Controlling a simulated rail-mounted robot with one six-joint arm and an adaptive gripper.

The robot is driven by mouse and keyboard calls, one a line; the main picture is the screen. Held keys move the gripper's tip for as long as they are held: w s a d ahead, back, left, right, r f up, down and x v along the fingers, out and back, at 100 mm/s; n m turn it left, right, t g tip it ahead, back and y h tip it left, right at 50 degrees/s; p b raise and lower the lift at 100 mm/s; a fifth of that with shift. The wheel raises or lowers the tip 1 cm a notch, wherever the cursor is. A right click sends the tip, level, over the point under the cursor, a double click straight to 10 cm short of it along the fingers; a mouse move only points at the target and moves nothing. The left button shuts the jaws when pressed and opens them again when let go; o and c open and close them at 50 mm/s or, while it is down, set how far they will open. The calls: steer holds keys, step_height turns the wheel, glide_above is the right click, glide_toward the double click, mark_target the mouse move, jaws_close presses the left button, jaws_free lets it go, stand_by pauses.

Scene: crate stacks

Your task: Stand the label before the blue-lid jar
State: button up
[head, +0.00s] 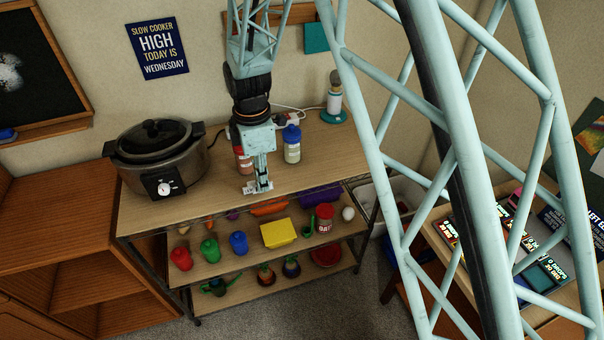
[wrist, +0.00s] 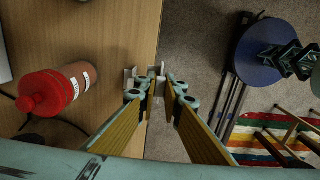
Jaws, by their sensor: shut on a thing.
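The blue-lid jar (head: 292,145) stands upright on the wooden top of the shelf unit in the head view, with pale contents. My gripper (head: 262,188) points down near the top's front edge, left of and nearer than that jar. It is shut on a small whitish label (wrist: 144,77), seen between the fingertips (wrist: 157,82) in the wrist view. The label's face cannot be read. A red-lid jar (wrist: 45,92) stands behind my gripper, partly hidden by it in the head view (head: 243,160). The blue-lid jar is not seen in the wrist view.
A slow cooker (head: 158,155) stands at the top's left. A bottle on a teal base (head: 334,100) and a cable are at the back right. Bare wooden top (head: 330,155) lies right of the blue-lid jar. Lower shelves hold several coloured items.

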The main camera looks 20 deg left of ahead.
steer(key=w+d, duration=0.2)
steer(key=w, duration=0.2)
steer(key=w+d+f, duration=0.1)
steer(key=w+d, duration=0.5)
steer(key=w, duration=0.1)
steer(key=shift+w+f, duration=0.15)
steer(key=shift+w, duration=0.15)
steer(key=shift+w+d, duration=0.25)
steer(key=shift+w, duration=0.15)
steer(key=shift+w+d+f, duration=0.1)
steer(key=shift+f, duration=1.75)
steer(key=shift+f, duration=0.2)
steer(key=o, duration=0.7)
steer(key=shift+r, duration=0.3)
